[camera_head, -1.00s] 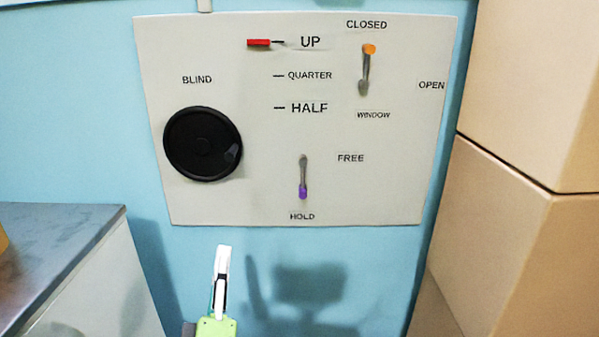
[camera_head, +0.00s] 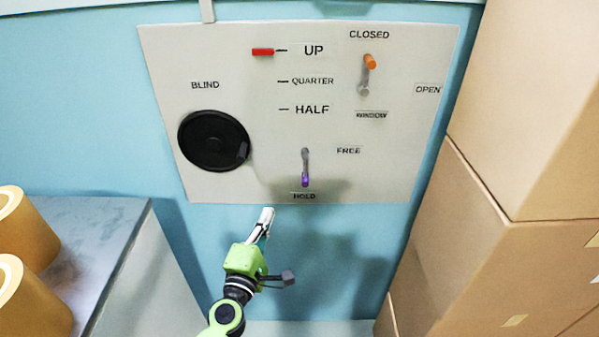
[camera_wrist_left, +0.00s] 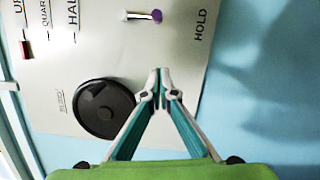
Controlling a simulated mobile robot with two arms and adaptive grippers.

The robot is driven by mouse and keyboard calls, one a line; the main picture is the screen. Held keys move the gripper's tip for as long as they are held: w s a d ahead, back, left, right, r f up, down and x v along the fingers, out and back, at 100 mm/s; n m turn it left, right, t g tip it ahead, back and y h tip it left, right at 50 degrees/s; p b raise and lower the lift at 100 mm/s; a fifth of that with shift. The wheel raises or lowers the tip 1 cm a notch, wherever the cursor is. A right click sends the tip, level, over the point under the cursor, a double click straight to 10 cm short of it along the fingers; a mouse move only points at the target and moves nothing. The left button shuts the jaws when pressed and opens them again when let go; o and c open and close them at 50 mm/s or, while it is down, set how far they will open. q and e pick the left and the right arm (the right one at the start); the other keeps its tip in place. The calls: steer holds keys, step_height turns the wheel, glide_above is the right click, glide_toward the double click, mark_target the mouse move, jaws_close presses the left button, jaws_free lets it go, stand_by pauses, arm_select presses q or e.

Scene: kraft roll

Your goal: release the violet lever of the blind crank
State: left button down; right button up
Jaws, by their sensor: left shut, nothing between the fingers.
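The violet lever (camera_head: 305,179) hangs down from its pivot on the white panel, its violet tip just above the HOLD label and away from FREE. In the left wrist view the lever (camera_wrist_left: 155,16) lies near the top, its violet tip toward HOLD. The black round blind crank (camera_head: 214,140) sits to the left on the panel; it also shows in the left wrist view (camera_wrist_left: 105,108). My left gripper (camera_head: 268,212) is shut and empty, just below the panel's lower edge in the head view, apart from the lever. Its fingertips (camera_wrist_left: 161,80) meet in the wrist view. My right gripper is not in view.
An orange window lever (camera_head: 370,62) points to CLOSED. A red marker (camera_head: 263,52) is at UP. Cardboard boxes (camera_head: 530,110) stack on the right. A grey counter (camera_head: 100,225) with brown rolls (camera_head: 30,300) stands on the left.

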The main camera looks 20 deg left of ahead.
mark_target(305, 168)
arm_select(q)
steer(key=shift+d, duration=0.1)
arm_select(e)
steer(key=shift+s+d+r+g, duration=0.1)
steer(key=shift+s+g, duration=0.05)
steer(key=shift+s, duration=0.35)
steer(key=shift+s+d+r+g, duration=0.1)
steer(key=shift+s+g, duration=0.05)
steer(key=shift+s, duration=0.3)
arm_select(q)
steer(key=shift+w, duration=0.15)
steer(key=w, duration=1)
steer(key=shift+w+a+r, duration=0.15)
steer(key=shift+a+r, duration=0.05)
steer(key=shift+r, duration=0.1)
steer(key=d, duration=0.2)
steer(key=shift+w+d+r+p, duration=0.2)
steer(key=shift+d+r+p, duration=0.1)
steer(key=shift+p, duration=0.1)
steer(key=shift+w+d+r, duration=0.1)
steer(key=shift+d, duration=0.55)
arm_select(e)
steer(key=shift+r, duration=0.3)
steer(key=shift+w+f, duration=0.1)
